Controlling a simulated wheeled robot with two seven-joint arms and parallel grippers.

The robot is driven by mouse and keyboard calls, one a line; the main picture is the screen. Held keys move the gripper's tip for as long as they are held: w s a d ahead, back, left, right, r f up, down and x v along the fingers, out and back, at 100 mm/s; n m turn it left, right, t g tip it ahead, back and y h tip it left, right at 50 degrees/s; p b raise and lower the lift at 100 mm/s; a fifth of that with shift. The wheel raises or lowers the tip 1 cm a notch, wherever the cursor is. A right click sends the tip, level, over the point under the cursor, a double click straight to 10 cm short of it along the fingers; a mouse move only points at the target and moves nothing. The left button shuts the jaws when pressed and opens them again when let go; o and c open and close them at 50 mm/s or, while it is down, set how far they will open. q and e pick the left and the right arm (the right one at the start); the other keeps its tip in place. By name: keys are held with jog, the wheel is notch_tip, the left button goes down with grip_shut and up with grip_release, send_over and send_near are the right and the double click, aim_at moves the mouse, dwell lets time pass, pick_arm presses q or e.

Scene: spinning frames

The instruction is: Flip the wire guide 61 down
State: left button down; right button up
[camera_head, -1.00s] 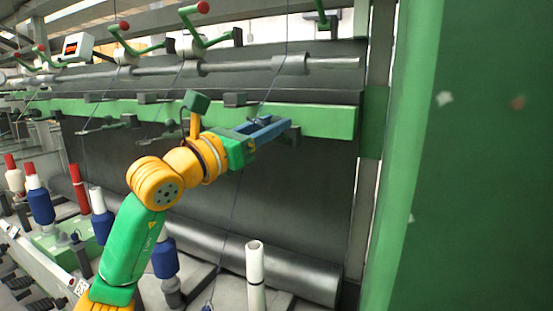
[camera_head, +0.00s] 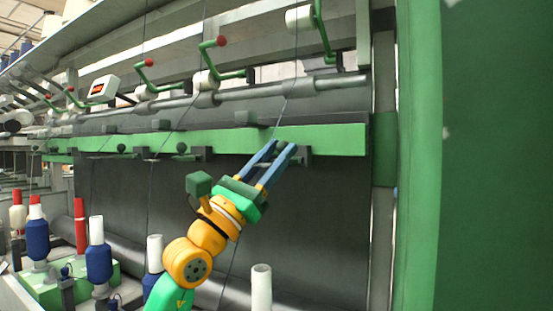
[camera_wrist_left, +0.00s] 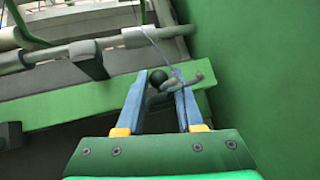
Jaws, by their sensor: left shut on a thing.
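A grey bent-wire guide with a dark round knob (camera_wrist_left: 158,78) sits in front of the green rail in the left wrist view. I take it to be wire guide 61, though no label shows. My left gripper (camera_wrist_left: 159,88) has its blue fingers on both sides of the guide and is shut on it; the guide's hooked end sticks out to the right. In the head view the left gripper (camera_head: 281,147) points up and right at the rail's right part, and its fingers mostly hide the guide. My right gripper is in neither view.
The green rail (camera_head: 340,138) runs across, with other guides (camera_head: 181,149) to the left. Green handles with red balls (camera_head: 221,41) hang above. A tall green panel (camera_head: 480,160) closes the right side. Spools (camera_head: 98,260) stand lower left.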

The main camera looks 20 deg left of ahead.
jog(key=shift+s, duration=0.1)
pick_arm(q)
jog(key=c, duration=0.9)
grip_release()
jog(key=shift+f, duration=0.1)
jog(key=shift+o, duration=1.4)
jog(key=shift+w+a, duration=0.1)
jog(key=shift+w, duration=0.1)
jog(key=b+v, duration=0.2)
jog(key=v, duration=0.5)
jog(key=shift+b, duration=0.4)
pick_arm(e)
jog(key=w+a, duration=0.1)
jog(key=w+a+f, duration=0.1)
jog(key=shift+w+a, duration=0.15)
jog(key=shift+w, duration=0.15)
pick_arm(q)
jog(key=shift+s, duration=0.1)
